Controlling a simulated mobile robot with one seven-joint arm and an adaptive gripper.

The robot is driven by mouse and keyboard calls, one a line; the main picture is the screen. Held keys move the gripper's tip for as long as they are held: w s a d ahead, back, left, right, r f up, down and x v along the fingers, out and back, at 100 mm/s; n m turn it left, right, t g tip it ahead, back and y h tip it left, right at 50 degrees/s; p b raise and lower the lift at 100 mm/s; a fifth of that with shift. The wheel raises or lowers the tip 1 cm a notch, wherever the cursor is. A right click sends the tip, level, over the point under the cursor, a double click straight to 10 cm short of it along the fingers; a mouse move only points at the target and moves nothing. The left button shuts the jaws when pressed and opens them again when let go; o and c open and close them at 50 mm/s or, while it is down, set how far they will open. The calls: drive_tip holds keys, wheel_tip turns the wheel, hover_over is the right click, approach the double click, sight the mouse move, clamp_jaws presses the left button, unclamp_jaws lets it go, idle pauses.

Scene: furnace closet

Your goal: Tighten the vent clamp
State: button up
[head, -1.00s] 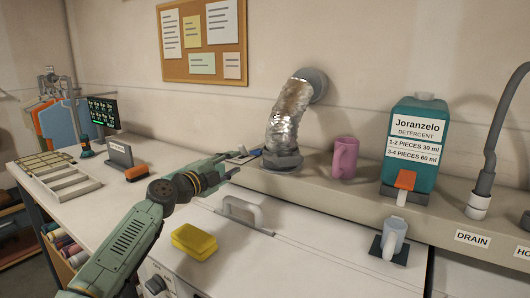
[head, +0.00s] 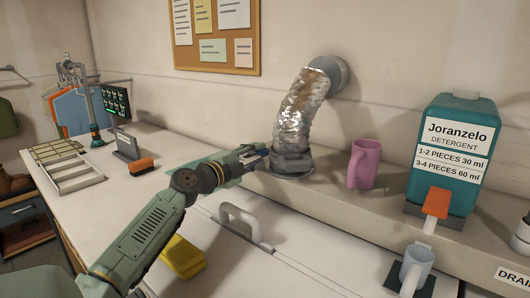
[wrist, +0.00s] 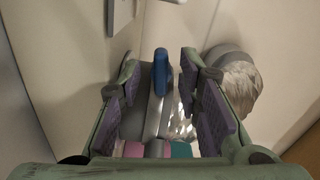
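A silver flexible duct (head: 298,112) rises from a grey clamp collar (head: 292,163) on the ledge to a round wall fitting. My gripper (head: 262,157) is just left of the collar, reaching towards it. In the wrist view my gripper (wrist: 160,95) is open, its purple-padded fingers apart. A blue tab (wrist: 160,72) stands between the fingers, with visible gaps on both sides. A grey strip lies below the tab, but I cannot tell how the two join. The duct also shows right of the fingers in the wrist view (wrist: 240,88). The gripper partly hides the collar's left side in the head view.
A pink mug (head: 363,164) stands right of the duct, then a teal detergent jug (head: 452,150). A small cup (head: 416,268) is at the lower right. A grey handle (head: 245,227) and a yellow sponge (head: 182,258) lie in front.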

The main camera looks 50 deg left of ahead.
drive_tip(key=shift+w, duration=0.2)
clamp_jaws()
idle(0.4)
